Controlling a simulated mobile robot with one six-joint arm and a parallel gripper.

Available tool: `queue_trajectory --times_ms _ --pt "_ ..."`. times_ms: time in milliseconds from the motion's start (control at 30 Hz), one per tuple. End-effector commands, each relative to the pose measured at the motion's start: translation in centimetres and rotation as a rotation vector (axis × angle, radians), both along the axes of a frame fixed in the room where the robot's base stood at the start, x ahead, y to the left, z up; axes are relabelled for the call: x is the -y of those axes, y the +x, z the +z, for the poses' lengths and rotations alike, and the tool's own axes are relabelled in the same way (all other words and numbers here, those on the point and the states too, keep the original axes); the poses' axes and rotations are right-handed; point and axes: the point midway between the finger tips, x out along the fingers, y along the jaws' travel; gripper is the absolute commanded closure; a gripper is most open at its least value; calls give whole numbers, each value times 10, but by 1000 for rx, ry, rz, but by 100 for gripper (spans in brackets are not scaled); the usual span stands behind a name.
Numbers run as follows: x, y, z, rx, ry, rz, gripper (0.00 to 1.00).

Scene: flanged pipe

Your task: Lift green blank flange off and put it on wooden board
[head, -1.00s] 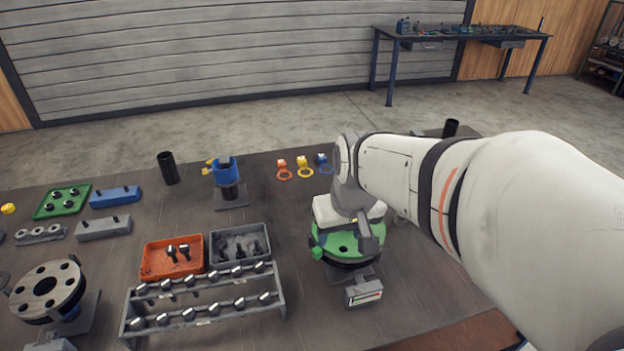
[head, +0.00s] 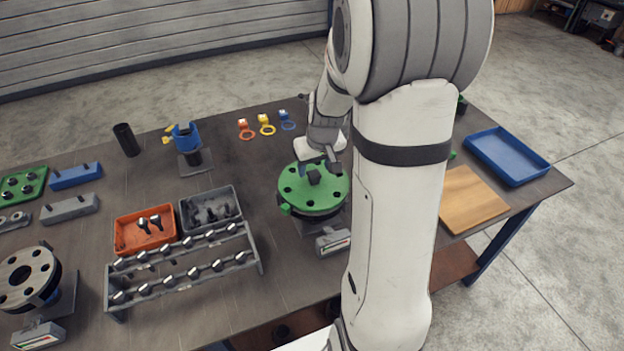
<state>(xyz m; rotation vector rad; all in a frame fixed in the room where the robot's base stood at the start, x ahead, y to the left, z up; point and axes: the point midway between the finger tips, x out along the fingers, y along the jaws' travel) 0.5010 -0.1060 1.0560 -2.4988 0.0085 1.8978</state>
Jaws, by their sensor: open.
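The green blank flange (head: 297,193) is a round disc with several bolt holes and a dark block at its centre. It sits flat on top of the pipe stand in the middle of the table. My gripper (head: 329,158) is open, just above the far side of the flange's centre block. I cannot tell whether a finger touches the block. The wooden board (head: 472,200) lies flat and bare at the right of the table, beyond my arm. My arm hides the part of the table between the flange and the board.
A bolt rack (head: 190,275), an orange tray (head: 145,233) and a grey tray (head: 211,210) stand left of the flange. A blue tray (head: 508,158) lies behind the board. A small gauge box (head: 333,243) stands in front of the flange. Another flanged pipe (head: 28,278) is at far left.

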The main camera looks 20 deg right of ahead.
Motion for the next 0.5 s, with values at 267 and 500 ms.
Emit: queue_trajectory --times_ms 267,500 --pt "1 6 -25 -1 -1 0 45" --pt "0 6 -26 0 -1 1 45"
